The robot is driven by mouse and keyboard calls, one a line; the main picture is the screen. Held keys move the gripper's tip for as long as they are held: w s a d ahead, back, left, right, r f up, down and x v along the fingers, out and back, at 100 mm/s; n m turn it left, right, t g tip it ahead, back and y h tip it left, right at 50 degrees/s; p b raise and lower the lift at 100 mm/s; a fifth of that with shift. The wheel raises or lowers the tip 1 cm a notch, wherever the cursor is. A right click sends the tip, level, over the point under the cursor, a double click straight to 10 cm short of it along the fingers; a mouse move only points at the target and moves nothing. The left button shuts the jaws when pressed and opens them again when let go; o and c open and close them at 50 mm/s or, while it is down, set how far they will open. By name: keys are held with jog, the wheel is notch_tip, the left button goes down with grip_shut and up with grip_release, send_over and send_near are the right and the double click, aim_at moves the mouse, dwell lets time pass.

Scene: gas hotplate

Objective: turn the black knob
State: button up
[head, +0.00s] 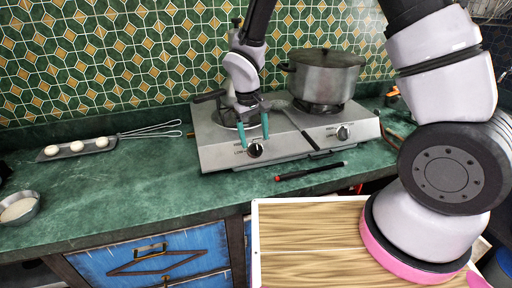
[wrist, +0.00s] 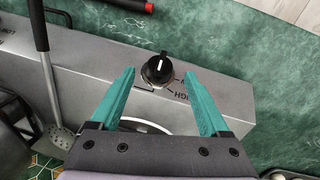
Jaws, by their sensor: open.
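The black knob (head: 255,150) sits on the front panel of the gas hotplate (head: 222,157), on its left half. In the wrist view the knob (wrist: 157,70) is black with a white pointer line, and lettering shows beside it. My gripper (head: 253,134) has two teal fingers and is just above and behind the knob in the head view. In the wrist view the gripper (wrist: 166,78) is open, with one finger on each side of the knob's line. The fingers look apart from the knob.
A lidded pot (head: 325,75) stands on the right burner. A black and red tool (head: 309,171) lies on the green counter in front. A tray with eggs (head: 76,149), a whisk (head: 152,131) and a bowl (head: 19,208) are at left. A skimmer (wrist: 59,136) lies beside my gripper.

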aim_at(256, 144)
jog(key=shift+w+d+f, duration=0.1)
jog(key=shift+d+f, duration=0.05)
jog(key=shift+f, duration=0.95)
jog(key=shift+w+d+f, duration=0.1)
jog(key=shift+d+f, duration=0.05)
jog(key=shift+f, duration=0.95)
grip_shut()
jog(key=shift+s, duration=0.1)
